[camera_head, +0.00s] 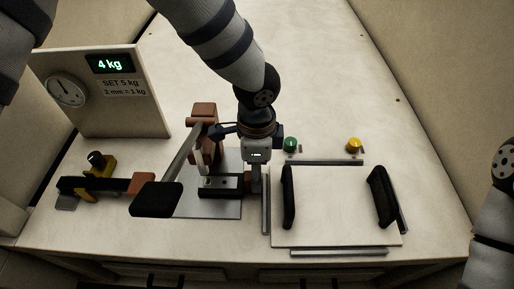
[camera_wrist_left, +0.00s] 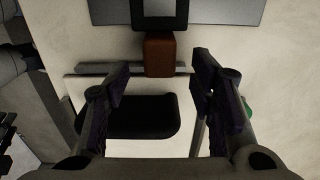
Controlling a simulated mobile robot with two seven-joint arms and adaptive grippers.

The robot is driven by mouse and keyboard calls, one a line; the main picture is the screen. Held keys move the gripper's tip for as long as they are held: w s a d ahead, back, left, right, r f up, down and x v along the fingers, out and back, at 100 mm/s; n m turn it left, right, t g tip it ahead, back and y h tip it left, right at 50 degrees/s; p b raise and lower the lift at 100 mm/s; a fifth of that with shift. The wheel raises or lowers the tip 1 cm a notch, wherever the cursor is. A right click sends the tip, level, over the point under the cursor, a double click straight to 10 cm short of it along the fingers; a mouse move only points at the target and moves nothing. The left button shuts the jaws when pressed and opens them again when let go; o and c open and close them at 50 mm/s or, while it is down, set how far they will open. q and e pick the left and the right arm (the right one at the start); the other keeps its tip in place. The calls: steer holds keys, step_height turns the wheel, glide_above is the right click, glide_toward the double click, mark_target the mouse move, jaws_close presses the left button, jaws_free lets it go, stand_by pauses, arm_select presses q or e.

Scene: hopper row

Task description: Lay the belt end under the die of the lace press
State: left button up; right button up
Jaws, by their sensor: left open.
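The lace press (camera_head: 205,122) has a brown post, a lever with a wide black handle pad (camera_head: 155,199), and a black die block (camera_head: 220,187) on a grey plate. A short brown piece meets the block's right side; it shows in the left wrist view (camera_wrist_left: 160,52) between my open fingers. A brown-ended strip (camera_head: 138,183) lies in a yellow clamp at the left. I cannot tell which brown piece is the belt end. My left gripper (camera_head: 256,183) points down, open, just right of the die block; its fingers also show in the left wrist view (camera_wrist_left: 160,75). My right gripper is out of view.
A panel (camera_head: 125,115) with a dial and a "4 kg" display stands at the back left. A pale board (camera_head: 335,225) with two black handles lies at the right among grey rails (camera_head: 338,252). Green (camera_head: 290,145) and yellow (camera_head: 354,145) knobs stand behind it. The table's back is clear.

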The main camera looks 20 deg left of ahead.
arm_select(q)
steer(key=shift+f, duration=1.3)
steer(key=shift+c, duration=0.6)
jaws_close()
steer(key=shift+o, duration=0.6)
jaws_free()
steer(key=shift+r, duration=0.1)
